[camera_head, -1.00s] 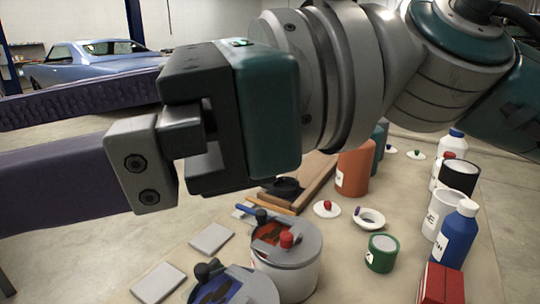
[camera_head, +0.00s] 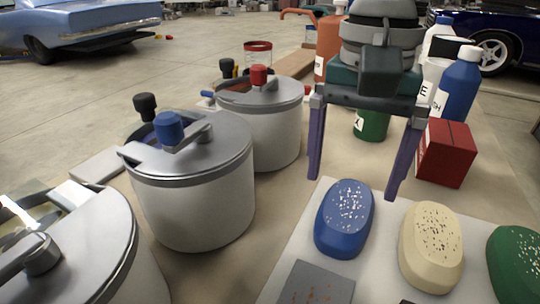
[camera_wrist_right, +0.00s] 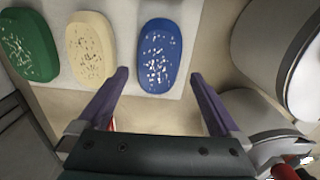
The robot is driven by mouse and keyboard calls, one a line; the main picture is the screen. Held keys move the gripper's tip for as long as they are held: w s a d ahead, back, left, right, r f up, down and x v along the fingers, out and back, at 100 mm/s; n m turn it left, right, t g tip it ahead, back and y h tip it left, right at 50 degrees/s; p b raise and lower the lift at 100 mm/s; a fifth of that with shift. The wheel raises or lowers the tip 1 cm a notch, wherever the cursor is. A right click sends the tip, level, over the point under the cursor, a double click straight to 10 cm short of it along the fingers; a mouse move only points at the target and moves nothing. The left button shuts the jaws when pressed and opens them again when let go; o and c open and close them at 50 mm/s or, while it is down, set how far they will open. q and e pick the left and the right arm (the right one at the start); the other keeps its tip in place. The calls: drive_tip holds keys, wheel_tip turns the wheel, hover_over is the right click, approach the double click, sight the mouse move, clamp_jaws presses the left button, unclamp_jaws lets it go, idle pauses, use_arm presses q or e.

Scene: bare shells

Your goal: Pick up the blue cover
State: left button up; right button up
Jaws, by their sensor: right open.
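A blue oval block with white speckles (camera_head: 345,218), the only piece here that looks like a blue cover, lies on a white board (camera_head: 290,258). My right gripper (camera_head: 351,187) points down above its far end, with its two purple fingers open and spread wide. In the right wrist view the blue piece (camera_wrist_right: 160,55) lies just beyond the fingertips, lined up between them (camera_wrist_right: 159,75), and nothing is held. A pot lid with a blue knob (camera_head: 168,127) stands to the left. My left gripper is not in view.
Cream (camera_head: 431,248) and green (camera_head: 517,262) oval blocks lie to the right of the blue one. A red box (camera_head: 446,153) and a blue bottle (camera_head: 460,85) stand behind. Several white pots with grey lids, one with a red knob (camera_head: 259,76), crowd the left side.

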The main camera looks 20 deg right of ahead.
sight(348, 202)
wheel_tip(348, 202, down, 5)
drive_tip(key=shift+s+d+f+b, duration=0.1)
drive_tip(key=shift+f+b, duration=0.1)
drive_tip(key=shift+b, duration=0.15)
drive_tip(key=shift+c, duration=0.2)
drive_tip(key=c, duration=1.2)
drive_tip(key=shift+o, duration=0.2)
drive_tip(key=shift+r, duration=0.1)
drive_tip(key=shift+r, duration=0.1)
